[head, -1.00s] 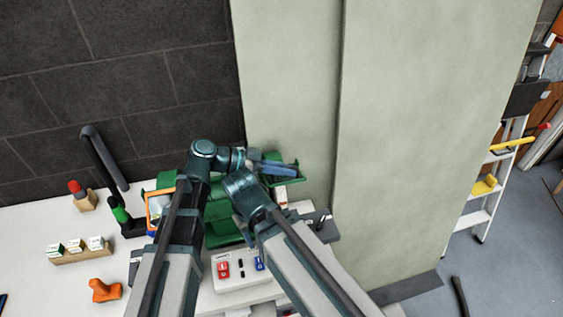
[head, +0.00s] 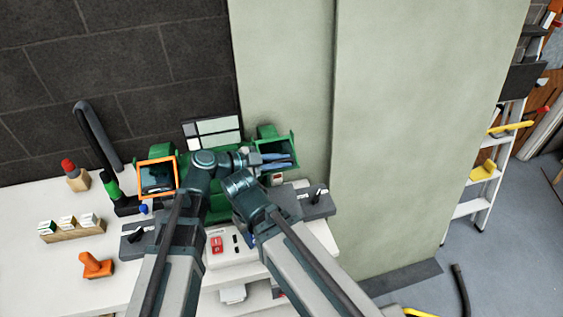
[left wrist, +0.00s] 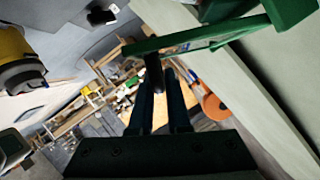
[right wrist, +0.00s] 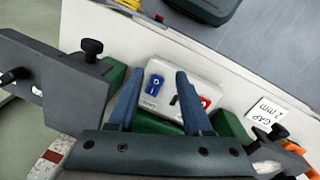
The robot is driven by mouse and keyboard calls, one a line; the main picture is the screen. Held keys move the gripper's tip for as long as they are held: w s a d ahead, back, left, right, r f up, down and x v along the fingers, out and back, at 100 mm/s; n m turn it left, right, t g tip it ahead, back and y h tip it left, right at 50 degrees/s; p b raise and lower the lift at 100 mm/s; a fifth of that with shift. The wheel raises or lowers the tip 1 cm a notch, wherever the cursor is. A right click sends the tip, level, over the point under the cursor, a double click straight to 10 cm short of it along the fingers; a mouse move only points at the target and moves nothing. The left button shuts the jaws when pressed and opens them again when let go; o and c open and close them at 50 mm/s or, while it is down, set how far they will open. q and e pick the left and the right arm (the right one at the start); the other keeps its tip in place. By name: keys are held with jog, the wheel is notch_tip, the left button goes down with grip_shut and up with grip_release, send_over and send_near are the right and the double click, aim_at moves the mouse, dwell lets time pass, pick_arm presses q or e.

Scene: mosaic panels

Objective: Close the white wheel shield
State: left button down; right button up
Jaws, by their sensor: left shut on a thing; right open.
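A green machine (head: 163,160) stands on the bench, with an orange-framed shield (head: 157,162) at its left and a green frame (head: 293,143) at its right. A white panel with dark grid lines (head: 212,132) stands upright behind its middle. I cannot tell for certain which part is the white wheel shield. My left gripper (head: 285,160) reaches right into the green frame; in the left wrist view (left wrist: 158,88) its fingers are shut on a small dark handle (left wrist: 153,68) beside a green bar. My right gripper (right wrist: 160,74) is open and empty over the switch box (right wrist: 185,76); the head view hides its fingers.
A tall pale green panel (head: 420,130) stands close on the right. On the bench at left are an orange stamp-like object (head: 96,266), a wooden holder with small boxes (head: 70,232) and a black hose (head: 95,135). A ladder (head: 490,170) stands far right.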

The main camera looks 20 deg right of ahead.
pick_arm(q)
jog(key=shift+f, duration=0.4)
jog(key=c, duration=0.9)
grip_release()
jog(key=p+v, duration=0.4)
jog(key=v, duration=1)
